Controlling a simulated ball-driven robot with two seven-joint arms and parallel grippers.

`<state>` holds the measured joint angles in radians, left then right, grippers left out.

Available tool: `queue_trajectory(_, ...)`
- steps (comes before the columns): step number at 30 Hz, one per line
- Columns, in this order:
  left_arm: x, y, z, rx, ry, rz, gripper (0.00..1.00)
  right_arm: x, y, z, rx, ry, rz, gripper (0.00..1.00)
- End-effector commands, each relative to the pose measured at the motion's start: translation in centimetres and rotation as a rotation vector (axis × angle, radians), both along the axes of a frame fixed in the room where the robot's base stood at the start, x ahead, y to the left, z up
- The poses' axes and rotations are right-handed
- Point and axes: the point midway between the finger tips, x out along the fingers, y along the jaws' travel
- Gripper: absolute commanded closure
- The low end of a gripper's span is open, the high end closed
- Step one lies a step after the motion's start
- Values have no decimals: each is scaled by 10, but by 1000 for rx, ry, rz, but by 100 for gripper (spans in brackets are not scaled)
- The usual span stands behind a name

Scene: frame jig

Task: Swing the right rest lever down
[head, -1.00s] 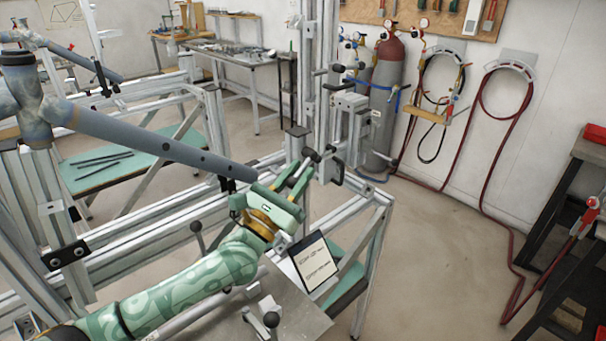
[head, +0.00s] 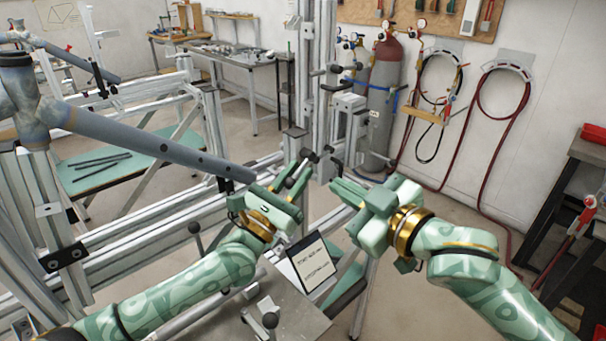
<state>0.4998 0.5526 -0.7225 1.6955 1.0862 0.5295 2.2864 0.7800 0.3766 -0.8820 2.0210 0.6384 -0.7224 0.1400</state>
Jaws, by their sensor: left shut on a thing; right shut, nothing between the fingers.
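My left gripper (head: 298,176) is at the middle of the head view, just right of the blue-grey tube's lower end. It is shut on a small grey rod-like part, mostly hidden by the fingers. A dark-tipped handle (head: 311,156) shows just beyond its fingertips, close to the upright post. I cannot tell whether this handle or the held part is the right rest lever. My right gripper (head: 343,190) is shut and empty, to the right of the left one and apart from it, pointing left toward the post.
The blue-grey frame tube (head: 150,145) slopes down from the left. The aluminium upright (head: 307,75) with its clamp (head: 348,101) stands behind the grippers. A small sign (head: 312,264) stands below, between the arms. Gas cylinders (head: 386,90) are at the wall.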

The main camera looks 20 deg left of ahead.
Motion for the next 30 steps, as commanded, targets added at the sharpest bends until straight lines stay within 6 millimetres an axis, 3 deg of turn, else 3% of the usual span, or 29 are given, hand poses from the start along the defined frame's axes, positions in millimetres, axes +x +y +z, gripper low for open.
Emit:
queue_trajectory(3,0,0,-1,0,1,0,100,-13,8,14,-7,-29,38,100)
queue_trajectory(6,0,0,-1,0,1,0,100,-10,17,16,-6,-33,45,100)
queue_trajectory(20,0,0,-1,1,2,0,100,43,92,11,-6,-31,43,100)
queue_trajectory(24,0,0,-1,1,2,0,100,53,87,-11,-9,-29,40,100)
queue_trajectory(30,0,0,-1,1,2,0,100,60,86,-23,-7,-32,41,100)
